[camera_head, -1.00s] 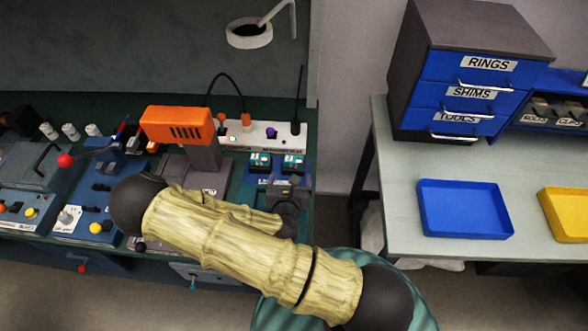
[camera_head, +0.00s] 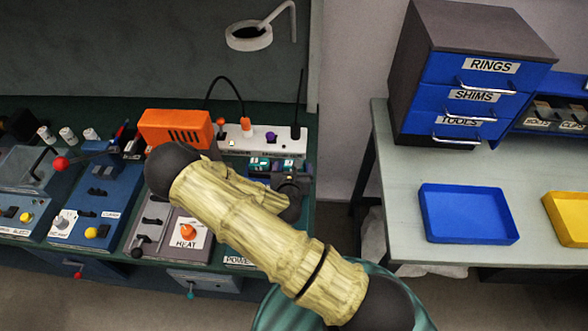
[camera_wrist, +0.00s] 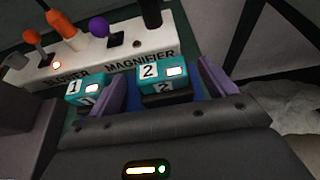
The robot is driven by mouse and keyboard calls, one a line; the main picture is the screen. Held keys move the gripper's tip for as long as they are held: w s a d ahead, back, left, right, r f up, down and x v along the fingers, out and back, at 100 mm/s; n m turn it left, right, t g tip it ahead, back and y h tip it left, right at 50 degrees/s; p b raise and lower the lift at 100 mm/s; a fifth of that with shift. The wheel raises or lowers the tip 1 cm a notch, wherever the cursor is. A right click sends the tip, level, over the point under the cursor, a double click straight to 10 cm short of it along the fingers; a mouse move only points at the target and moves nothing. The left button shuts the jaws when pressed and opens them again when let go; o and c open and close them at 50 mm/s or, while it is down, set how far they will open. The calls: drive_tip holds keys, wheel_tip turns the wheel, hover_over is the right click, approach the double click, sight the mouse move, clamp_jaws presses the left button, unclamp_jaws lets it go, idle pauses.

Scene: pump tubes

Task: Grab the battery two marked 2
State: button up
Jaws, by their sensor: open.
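The battery marked 2 (camera_wrist: 162,79) is a teal and black block with a white "2" label and a small lit window. In the wrist view it stands between the two purple fingers of my open gripper (camera_wrist: 163,88), with a finger on each side. I cannot tell if either finger touches it. A similar battery marked 1 (camera_wrist: 87,88) stands to its left, outside the left finger. In the head view the batteries show only in part as small teal tops (camera_head: 262,163) behind my arm, and my gripper's fingers are hidden there.
A white power strip (camera_wrist: 105,55) with an orange plug, a purple knob and a black plug stands just behind the batteries. An orange box (camera_head: 175,128) and a HEAT panel (camera_head: 186,236) are to the left. A blue tray (camera_head: 468,214) sits on the right-hand table.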

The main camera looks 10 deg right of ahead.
drive_tip(key=p+x, duration=0.1)
drive_tip(key=x, duration=0.4)
drive_tip(key=shift+w+d+p, duration=0.1)
drive_tip(key=shift+w+p, duration=0.05)
drive_tip(key=shift+p, duration=0.2)
drive_tip(key=shift+r, duration=0.1)
drive_tip(key=c, duration=1.3)
wheel_tip(320, 180, up, 10)
drive_tip(key=shift+b, duration=0.55)
